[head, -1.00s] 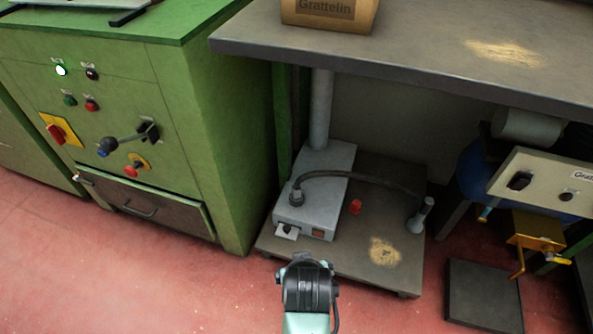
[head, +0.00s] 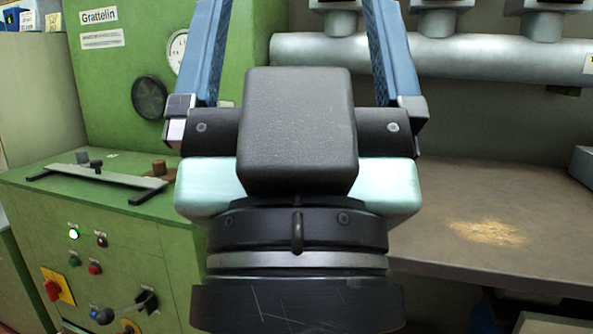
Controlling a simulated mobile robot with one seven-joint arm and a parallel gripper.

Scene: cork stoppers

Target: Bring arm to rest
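My gripper (head: 292,60) fills the middle of the head view, raised upright close to the camera. Its two blue fingers point up and stand wide apart, with their tips cut off by the top edge. Nothing shows between the visible parts of the fingers. My gripper hides the middle of the scene behind it.
A green machine (head: 112,225) with buttons and a lever stands at the left. A grey bar (head: 98,177) and small brown stoppers lie on its top. A grey bench (head: 460,262) with a pile of shavings (head: 488,232) is at the right, under a thick grey pipe (head: 500,58).

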